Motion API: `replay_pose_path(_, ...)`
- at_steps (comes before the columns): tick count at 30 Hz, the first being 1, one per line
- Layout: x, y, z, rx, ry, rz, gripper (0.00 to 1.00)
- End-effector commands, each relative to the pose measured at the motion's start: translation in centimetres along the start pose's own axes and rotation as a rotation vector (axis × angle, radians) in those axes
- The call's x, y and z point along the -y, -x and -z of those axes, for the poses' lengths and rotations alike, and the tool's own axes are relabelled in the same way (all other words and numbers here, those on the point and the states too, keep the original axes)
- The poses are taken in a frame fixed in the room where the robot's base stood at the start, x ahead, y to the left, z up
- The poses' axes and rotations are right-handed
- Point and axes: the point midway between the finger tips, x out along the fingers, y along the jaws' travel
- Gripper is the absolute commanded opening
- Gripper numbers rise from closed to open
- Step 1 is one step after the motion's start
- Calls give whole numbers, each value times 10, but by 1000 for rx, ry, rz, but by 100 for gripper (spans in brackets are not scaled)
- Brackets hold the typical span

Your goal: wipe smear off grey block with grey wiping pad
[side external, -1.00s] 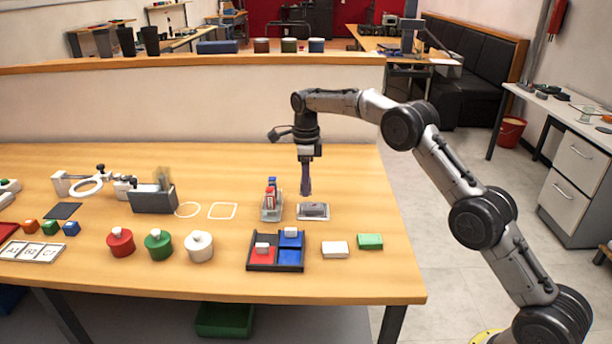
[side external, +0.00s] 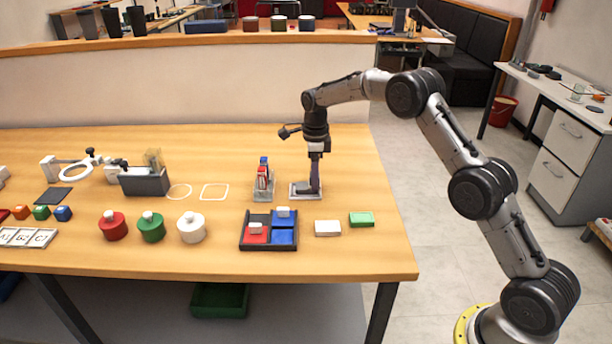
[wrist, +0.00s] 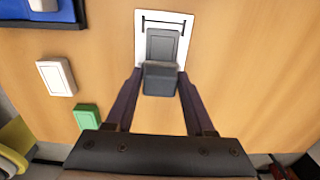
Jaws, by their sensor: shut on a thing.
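My gripper (side external: 315,187) points straight down at the pale plate near the table's right side. In the wrist view, my gripper (wrist: 160,80) has its two dark fingers closed on either side of a dark grey piece, which looks like the grey wiping pad (wrist: 158,82). Just beyond it lies a flat grey block (wrist: 163,45), on a white plate (wrist: 146,22) with thin black lines at its far end. The pad overlaps the block's near end in this view; I cannot tell whether they touch. The block also shows in the side view (side external: 302,189), partly hidden by my gripper. No smear can be made out.
A clear holder with red and blue items (side external: 263,184) stands close left of the plate. A black tray (side external: 268,247) with red and blue compartments, a white block (side external: 327,228) and a green block (side external: 361,219) lie in front. The table behind is clear.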

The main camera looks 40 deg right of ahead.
Motion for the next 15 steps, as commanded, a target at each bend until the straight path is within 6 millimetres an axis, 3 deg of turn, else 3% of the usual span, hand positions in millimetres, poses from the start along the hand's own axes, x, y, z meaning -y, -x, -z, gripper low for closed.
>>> replay_pose_path(3,-1,-1,12,-4,-2,-5,9)
replay_pose_path(15,-1,-1,-24,-2,2,-2,9)
